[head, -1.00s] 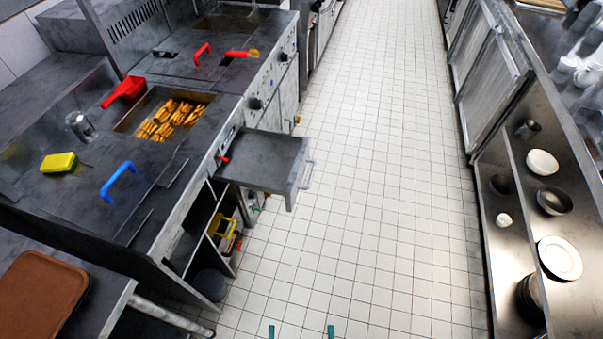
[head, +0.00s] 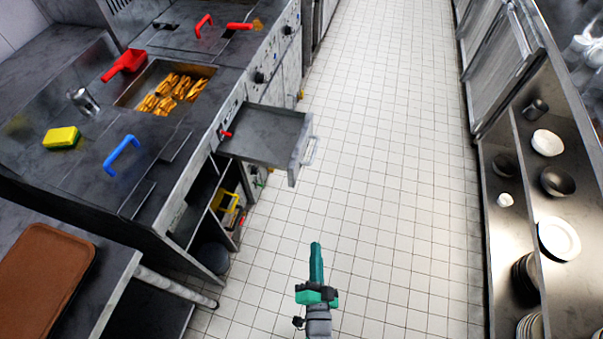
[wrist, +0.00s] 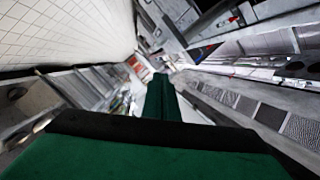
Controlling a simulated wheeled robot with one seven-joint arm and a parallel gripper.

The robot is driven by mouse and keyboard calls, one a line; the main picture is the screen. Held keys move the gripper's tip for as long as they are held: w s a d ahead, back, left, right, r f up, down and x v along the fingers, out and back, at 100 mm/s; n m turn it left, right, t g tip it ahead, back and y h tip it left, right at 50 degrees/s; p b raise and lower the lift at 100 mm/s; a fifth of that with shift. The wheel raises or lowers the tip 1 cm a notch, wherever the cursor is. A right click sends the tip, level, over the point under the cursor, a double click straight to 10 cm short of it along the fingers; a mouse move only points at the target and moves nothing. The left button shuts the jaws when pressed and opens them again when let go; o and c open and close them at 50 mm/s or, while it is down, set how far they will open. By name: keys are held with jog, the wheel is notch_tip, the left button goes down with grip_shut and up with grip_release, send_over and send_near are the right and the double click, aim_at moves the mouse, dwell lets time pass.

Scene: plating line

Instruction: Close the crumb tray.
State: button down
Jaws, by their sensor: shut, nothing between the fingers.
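The crumb tray (head: 262,133) is a grey metal drawer pulled out of the fryer counter's front, standing over the aisle. Its front panel (head: 297,160) has a bar handle (head: 310,150) facing the aisle. My gripper (head: 316,248) is green and shut with nothing in it. It is in the aisle, below the tray in the head view and apart from it. In the wrist view the shut fingers (wrist: 160,82) point ahead into the room; I cannot make out the tray clearly there.
The counter holds a fry basin (head: 165,90), a blue handle (head: 121,155), a yellow sponge (head: 61,138) and a red scoop (head: 125,65). A brown tray (head: 42,275) lies at lower left. Shelves with plates (head: 558,238) line the right. The tiled aisle (head: 380,180) between is clear.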

jog(key=w+a+f+m, duration=0.1)
jog(key=w+m, duration=0.2)
jog(key=w, duration=0.6)
jog(key=w+a+f+m, duration=0.1)
jog(key=w+a+m, duration=0.1)
jog(key=w, duration=0.8)
jog(key=w+a+m+t, duration=0.1)
jog(key=w+m, duration=0.2)
jog(key=w, duration=0.7)
jog(key=shift+a+f+m+h, duration=0.25)
jog(key=shift+f+m+h, duration=0.05)
jog(key=shift+f+m, duration=0.1)
